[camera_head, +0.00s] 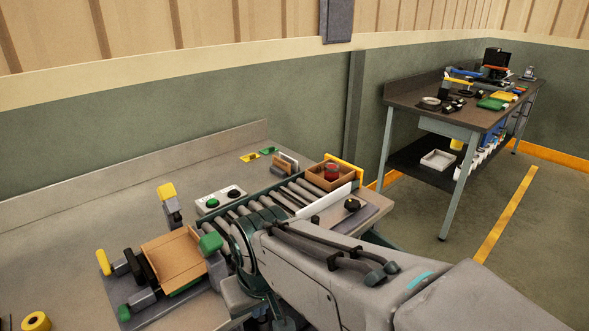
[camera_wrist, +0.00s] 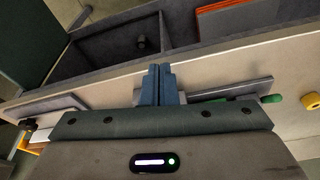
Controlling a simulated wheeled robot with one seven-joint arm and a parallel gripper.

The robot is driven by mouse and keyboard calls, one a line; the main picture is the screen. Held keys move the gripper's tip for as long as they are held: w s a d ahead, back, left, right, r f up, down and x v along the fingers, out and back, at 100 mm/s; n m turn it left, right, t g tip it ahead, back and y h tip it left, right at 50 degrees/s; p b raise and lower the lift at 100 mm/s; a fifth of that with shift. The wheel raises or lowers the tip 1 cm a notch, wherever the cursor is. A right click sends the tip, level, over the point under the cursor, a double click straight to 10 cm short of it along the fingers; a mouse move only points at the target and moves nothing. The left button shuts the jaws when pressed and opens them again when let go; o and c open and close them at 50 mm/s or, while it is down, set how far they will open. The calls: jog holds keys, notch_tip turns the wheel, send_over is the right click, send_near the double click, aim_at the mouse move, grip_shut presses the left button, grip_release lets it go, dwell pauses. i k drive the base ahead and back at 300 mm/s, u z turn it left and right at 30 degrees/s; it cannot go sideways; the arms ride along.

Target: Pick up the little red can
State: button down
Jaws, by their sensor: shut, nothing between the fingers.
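The little red can (camera_head: 332,171) sits in a small brown box (camera_head: 319,181) at the far right end of the roller conveyor, in the head view. The can's lower part is hidden by the box wall. I do not see the can in the wrist view. My gripper (camera_wrist: 159,72) shows in the wrist view with its two blue-grey fingers together and nothing between them. In the head view my arm covers the front of the conveyor, and the fingertips are hidden, well apart from the can.
The rollers (camera_head: 268,207) run along the bench, with a white guide strip (camera_head: 325,199) beside the box. An open brown tray (camera_head: 177,258) sits in a clamped fixture at the left. A white button box (camera_head: 220,199) stands behind the rollers. Dark bins (camera_wrist: 110,45) show in the wrist view.

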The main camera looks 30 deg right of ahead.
aim_at(331, 168)
jog(key=z, duration=0.5)
jog(key=k, duration=0.6)
jog(key=z, duration=1.3)
jog(key=i, duration=1.05)
jog(key=u, duration=0.6)
jog(key=i, duration=0.7)
jog(key=u, duration=0.8)
